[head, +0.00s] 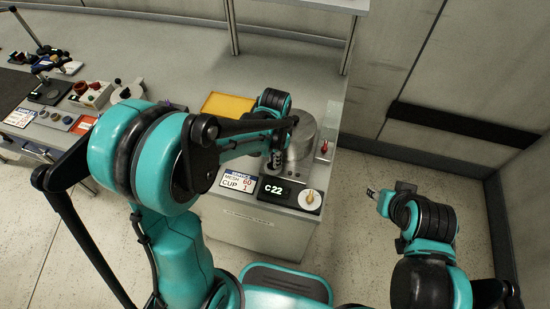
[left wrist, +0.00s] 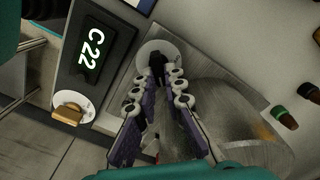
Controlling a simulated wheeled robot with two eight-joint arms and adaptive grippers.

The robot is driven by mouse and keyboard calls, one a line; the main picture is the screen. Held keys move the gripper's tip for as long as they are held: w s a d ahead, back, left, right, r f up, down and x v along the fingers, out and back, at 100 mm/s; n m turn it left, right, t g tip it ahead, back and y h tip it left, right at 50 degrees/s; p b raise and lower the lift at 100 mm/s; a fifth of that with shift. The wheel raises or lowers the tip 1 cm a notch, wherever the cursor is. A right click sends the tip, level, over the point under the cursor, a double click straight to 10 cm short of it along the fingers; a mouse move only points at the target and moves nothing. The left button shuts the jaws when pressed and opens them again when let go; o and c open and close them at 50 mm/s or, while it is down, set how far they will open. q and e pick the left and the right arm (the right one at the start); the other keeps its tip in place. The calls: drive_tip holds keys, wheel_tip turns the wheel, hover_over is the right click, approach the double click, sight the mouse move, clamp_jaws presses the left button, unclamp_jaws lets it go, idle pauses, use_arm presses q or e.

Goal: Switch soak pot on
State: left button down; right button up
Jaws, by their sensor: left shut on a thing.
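The soak pot appears to be the steel pot (head: 303,143) at the right end of the bench; its shiny metal also fills the middle of the left wrist view (left wrist: 225,110). A small black knob or lever (left wrist: 157,62) stands on a pale round disc (left wrist: 172,50) beside the pot. My left gripper (left wrist: 163,82) is closed around that black part, its fingertips on either side. In the head view my left gripper (head: 275,162) is partly hidden by its arm. My right gripper (head: 373,193) is away from the bench, too small to read its jaws.
A display reading C 22 (head: 276,190) and a dial with a tan knob (head: 310,199) sit at the bench front. A sign (head: 237,182), a yellow tray (head: 228,106) and a red-tipped part (head: 324,147) are nearby. Open floor lies to the right.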

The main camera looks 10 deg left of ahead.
use_arm(q)
drive_tip(key=c, duration=1.6)
unclamp_jaws()
drive_tip(key=shift+r, duration=0.1)
wheel_tip(320, 180, up, 12)
drive_tip(key=s+a+n+t, duration=0.5)
drive_tip(key=s+n+t, duration=0.2)
drive_tip(key=s+n, duration=0.2)
drive_tip(key=shift+s+a+r+n, duration=0.2)
drive_tip(key=shift+s+n, duration=0.1)
drive_tip(key=shift+s, duration=0.85)
